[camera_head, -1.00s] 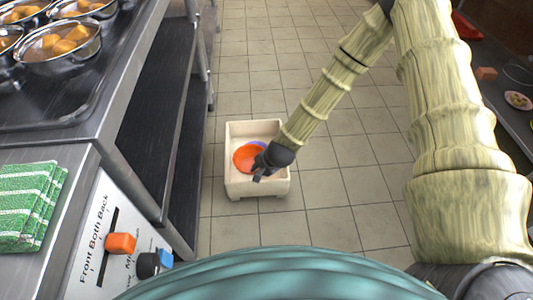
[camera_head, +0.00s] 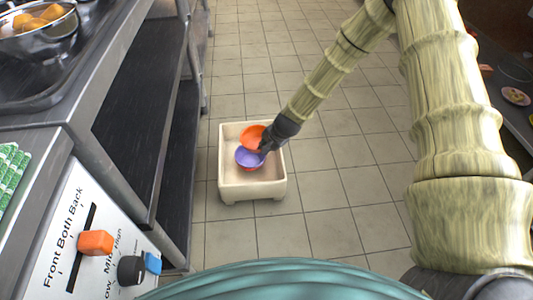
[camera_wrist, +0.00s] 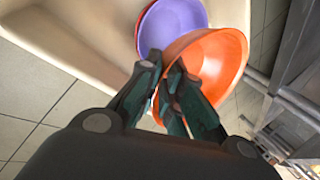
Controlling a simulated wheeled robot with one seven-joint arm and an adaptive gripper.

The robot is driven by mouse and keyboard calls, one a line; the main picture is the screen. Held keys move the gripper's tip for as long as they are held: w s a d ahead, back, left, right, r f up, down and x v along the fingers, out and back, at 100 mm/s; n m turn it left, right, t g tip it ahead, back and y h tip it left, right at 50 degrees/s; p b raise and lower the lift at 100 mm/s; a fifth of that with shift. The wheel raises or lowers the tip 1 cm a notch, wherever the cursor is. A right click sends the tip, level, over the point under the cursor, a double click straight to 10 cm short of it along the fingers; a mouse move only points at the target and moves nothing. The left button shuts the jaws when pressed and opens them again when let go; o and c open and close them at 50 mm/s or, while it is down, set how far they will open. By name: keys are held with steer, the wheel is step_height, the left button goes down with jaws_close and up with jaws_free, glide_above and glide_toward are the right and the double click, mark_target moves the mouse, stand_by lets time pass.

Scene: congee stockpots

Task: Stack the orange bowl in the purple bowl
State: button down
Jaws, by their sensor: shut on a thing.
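The orange bowl (camera_head: 252,136) is held at its rim by my gripper (camera_head: 264,147), which is shut on it. In the wrist view the orange bowl (camera_wrist: 218,58) is tilted, with the gripper fingers (camera_wrist: 165,65) at its near edge. The purple bowl (camera_head: 247,157) is in the cream bin, in front of the orange bowl in the head view. It also shows in the wrist view (camera_wrist: 168,24), partly hidden behind the orange bowl and fingers. The orange bowl is not inside the purple bowl; whether they touch is unclear.
The cream bin (camera_head: 250,190) stands on the tiled floor. A red thing (camera_head: 249,169) shows just under the purple bowl. A metal counter with shelves (camera_head: 130,100) runs along the left, with a knob panel (camera_head: 75,240) at its near end. Floor around the bin is clear.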

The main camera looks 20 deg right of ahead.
steer(key=shift+f+b, duration=0.65)
steer(key=shift+f, duration=0.8)
steer(key=shift+f, duration=0.6)
steer(key=c, duration=1.6)
jaws_free()
steer(key=p+v, duration=0.6)
steer(key=v, duration=0.7)
steer(key=s+a+f+n+g, duration=0.1)
steer(key=s+f+n, duration=0.15)
steer(key=s, duration=0.45)
steer(key=s+a+f+n+g+h, duration=0.1)
steer(key=s+f+n, duration=0.1)
steer(key=s+f, duration=0.35)
steer(key=s+a+f+n+g, duration=0.1)
steer(key=s+f+n, duration=0.1)
steer(key=s, duration=0.6)
steer(key=s+d+n+g+h+p, duration=0.15)
steer(key=s+n, duration=0.45)
steer(key=s, duration=1.3)
step_height(320, 180, up, 37)
steer(key=p, duration=3.8)
steer(key=shift+w+a, duration=0.15)
steer(key=shift+w, duration=0.2)
